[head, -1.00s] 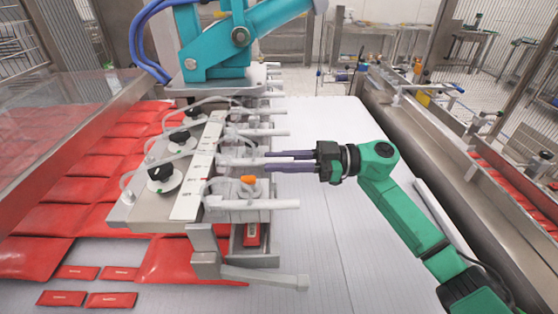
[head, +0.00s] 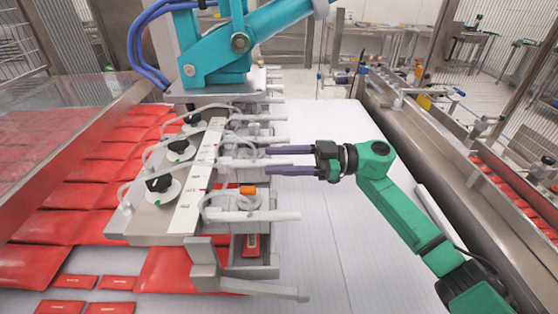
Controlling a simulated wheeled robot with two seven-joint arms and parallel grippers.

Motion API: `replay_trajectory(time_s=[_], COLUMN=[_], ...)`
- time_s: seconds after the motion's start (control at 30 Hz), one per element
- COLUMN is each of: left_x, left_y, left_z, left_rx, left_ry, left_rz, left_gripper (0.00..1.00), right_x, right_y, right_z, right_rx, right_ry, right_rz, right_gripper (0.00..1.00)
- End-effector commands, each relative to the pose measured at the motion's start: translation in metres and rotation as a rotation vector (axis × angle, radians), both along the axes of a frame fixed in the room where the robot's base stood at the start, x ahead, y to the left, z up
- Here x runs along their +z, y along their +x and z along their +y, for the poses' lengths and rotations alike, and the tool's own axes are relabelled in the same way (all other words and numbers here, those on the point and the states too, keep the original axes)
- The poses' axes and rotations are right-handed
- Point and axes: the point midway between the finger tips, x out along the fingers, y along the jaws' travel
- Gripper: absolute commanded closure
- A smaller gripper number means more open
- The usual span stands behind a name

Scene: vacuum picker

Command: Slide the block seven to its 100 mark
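The vacuum picker's plate (head: 150,225) carries a white marked scale (head: 196,190) along its length; the marks are too small to read. Several pale blocks with rod handles line the scale's right side, and their numbers cannot be read. One handle rod (head: 240,163) points toward my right gripper (head: 268,160). The gripper's two purple fingers are apart, level with the rod's end, one on the far side and one on the near side. Whether they touch it cannot be told. A nearer rod (head: 270,216) has an orange piece (head: 248,190) beside it. My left gripper is not in view.
A teal arm (head: 210,60) with blue hoses stands over the picker's far end. Red pouches (head: 100,165) lie left and below. A bracket bar (head: 265,289) sticks out in front. The white surface (head: 320,230) right of the picker is clear. A metal conveyor rail (head: 470,150) runs on the right.

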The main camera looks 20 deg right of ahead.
Motion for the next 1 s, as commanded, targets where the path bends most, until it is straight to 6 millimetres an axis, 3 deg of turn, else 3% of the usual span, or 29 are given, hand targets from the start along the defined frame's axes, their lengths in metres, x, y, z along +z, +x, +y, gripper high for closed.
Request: replay_trajectory(time_s=[0.17, 0.27, 0.6, 0.7, 0.8, 1.0], left_x=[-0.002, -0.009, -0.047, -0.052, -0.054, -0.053], left_y=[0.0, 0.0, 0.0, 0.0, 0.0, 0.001], left_z=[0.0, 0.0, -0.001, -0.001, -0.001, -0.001], left_rx=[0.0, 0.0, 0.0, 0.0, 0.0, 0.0], left_ry=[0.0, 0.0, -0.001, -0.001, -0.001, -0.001], left_rz=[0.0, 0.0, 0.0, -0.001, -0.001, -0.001], left_gripper=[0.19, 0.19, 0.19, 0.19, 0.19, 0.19], right_x=[-0.002, -0.005, -0.008, -0.006, -0.004, -0.001], right_y=[-0.001, -0.004, -0.026, -0.031, -0.034, -0.035], right_z=[-0.002, -0.015, -0.108, -0.128, -0.139, -0.142], right_rx=[0.002, 0.0, -0.004, -0.002, -0.001, 0.001], right_ry=[-0.002, -0.003, -0.004, -0.003, -0.001, 0.0], right_rz=[0.002, 0.003, 0.004, 0.003, 0.001, 0.001], right_gripper=[0.48, 0.48, 0.48, 0.48, 0.48, 0.48])
